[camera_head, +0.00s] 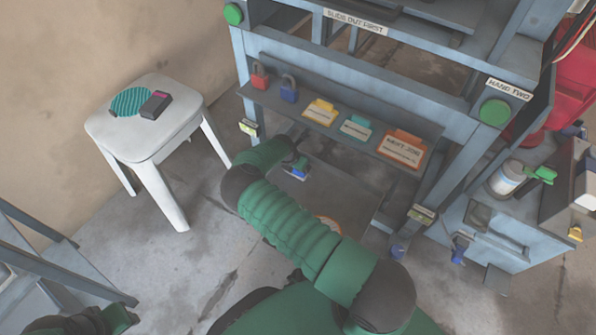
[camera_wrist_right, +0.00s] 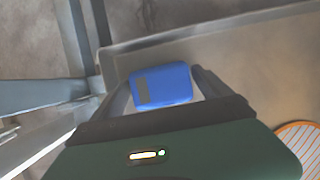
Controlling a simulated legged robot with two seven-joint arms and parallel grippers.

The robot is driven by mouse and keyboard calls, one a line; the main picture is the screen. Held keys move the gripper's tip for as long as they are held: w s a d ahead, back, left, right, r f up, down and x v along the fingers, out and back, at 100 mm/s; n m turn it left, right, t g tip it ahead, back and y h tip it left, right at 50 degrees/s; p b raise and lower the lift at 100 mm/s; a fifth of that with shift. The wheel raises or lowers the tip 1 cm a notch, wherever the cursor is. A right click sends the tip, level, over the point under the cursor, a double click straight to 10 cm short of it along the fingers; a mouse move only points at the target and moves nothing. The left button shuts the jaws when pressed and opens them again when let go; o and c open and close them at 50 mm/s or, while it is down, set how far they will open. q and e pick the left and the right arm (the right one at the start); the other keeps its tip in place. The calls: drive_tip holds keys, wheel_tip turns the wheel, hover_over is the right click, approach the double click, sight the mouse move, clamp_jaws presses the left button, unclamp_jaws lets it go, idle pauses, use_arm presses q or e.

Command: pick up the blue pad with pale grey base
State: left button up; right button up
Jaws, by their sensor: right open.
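The blue pad (camera_wrist_right: 163,84) lies on the grey surface in the right wrist view, between the two fingers of my right gripper (camera_wrist_right: 161,78). A grey patch shows on its left part; I cannot clearly make out its pale base. In the head view the blue pad (camera_head: 296,174) shows small below my right gripper (camera_head: 298,165), partly hidden by it. My right gripper is open, with a finger on each side of the pad. My left gripper (camera_head: 118,318) is at the bottom left edge, its fingers not clear.
The press frame (camera_head: 245,110) stands around the right arm, with a shelf (camera_head: 380,105) of padlocks and coloured cards above it. A white stool (camera_head: 150,145) carries a green striped disc (camera_head: 130,101) and a dark block. An orange striped disc (camera_wrist_right: 302,140) lies right of the gripper.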

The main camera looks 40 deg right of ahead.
drive_tip(key=shift+c, duration=0.2)
drive_tip(key=c, duration=1.2)
drive_tip(key=shift+r+p, duration=0.45)
drive_tip(key=shift+r, duration=0.05)
drive_tip(key=shift+c, duration=0.2)
wheel_tip(320, 180, up, 3)
drive_tip(key=p, duration=0.3)
drive_tip(key=shift+r, duration=0.2)
drive_tip(key=s+a+p, duration=0.1)
drive_tip(key=s, duration=0.1)
drive_tip(key=s+a+p, duration=0.2)
drive_tip(key=s+a+r+p, duration=0.1)
drive_tip(key=s+p, duration=0.1)
drive_tip(key=s, duration=0.1)
drive_tip(key=shift+a, duration=0.3)
drive_tip(key=s+a, duration=0.1)
drive_tip(key=s, duration=0.1)
drive_tip(key=s+a+p, duration=0.1)
drive_tip(key=s+a, duration=0.1)
drive_tip(key=s+a+p, duration=0.1)
drive_tip(key=s, duration=0.1)
drive_tip(key=shift+s+a+f, duration=0.15)
drive_tip(key=shift+s, duration=0.05)
